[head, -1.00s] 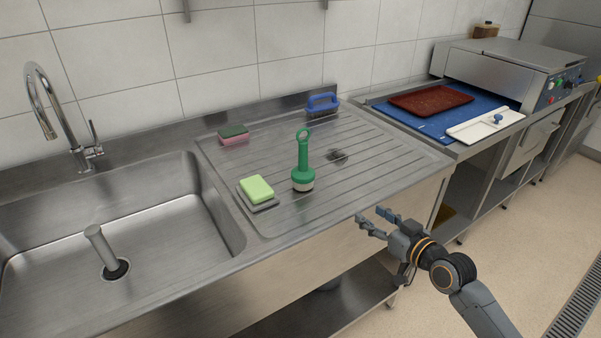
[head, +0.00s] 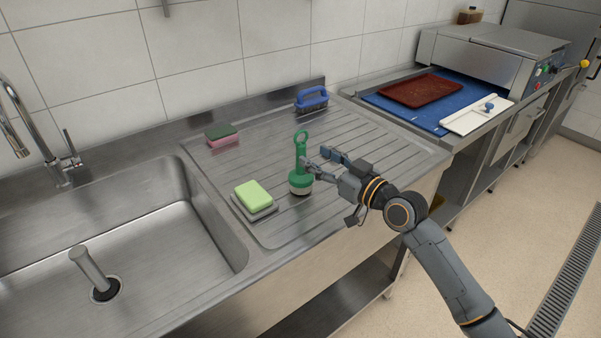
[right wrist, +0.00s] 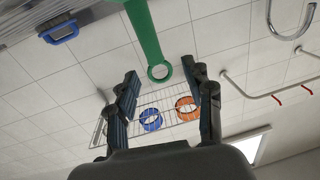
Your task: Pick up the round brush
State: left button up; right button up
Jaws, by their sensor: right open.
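The round brush (head: 301,178) stands upright on the ribbed drainboard (head: 357,127), with a green handle, a ring at its top and pale bristles below. In the right wrist view its green handle (right wrist: 142,28) comes down from the top edge, with the ring end ahead of and between the fingers. My right gripper (head: 316,157) is open, with its fingertips at the right side of the handle. I cannot tell whether they touch it. In the right wrist view the two fingers (right wrist: 162,78) are spread with nothing held. My left gripper is out of view.
A green sponge (head: 253,194) on a grey pad lies left of the brush. A pink and green sponge (head: 222,134) and a blue-handled brush (head: 312,98) lie farther back. The sink (head: 120,225) is at left. A red tray (head: 420,90) lies beyond the drainboard at right.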

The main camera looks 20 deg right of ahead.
aim_at(305, 149)
jog(key=shift+x, duration=0.85)
jog(key=shift+w+a, duration=0.1)
jog(key=shift+w, duration=0.15)
jog(key=x, duration=0.3)
jog(key=p+x, duration=0.1)
jog(key=shift+w+d+f, duration=0.2)
jog(key=shift+w+d, duration=0.05)
jog(key=shift+w, duration=0.05)
jog(key=shift+w+a+f, duration=0.1)
jog(key=shift+w, duration=0.05)
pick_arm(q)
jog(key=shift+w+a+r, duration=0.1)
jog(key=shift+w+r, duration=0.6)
pick_arm(e)
jog(key=shift+c, duration=0.7)
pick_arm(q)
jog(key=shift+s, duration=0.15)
pick_arm(e)
grip_shut()
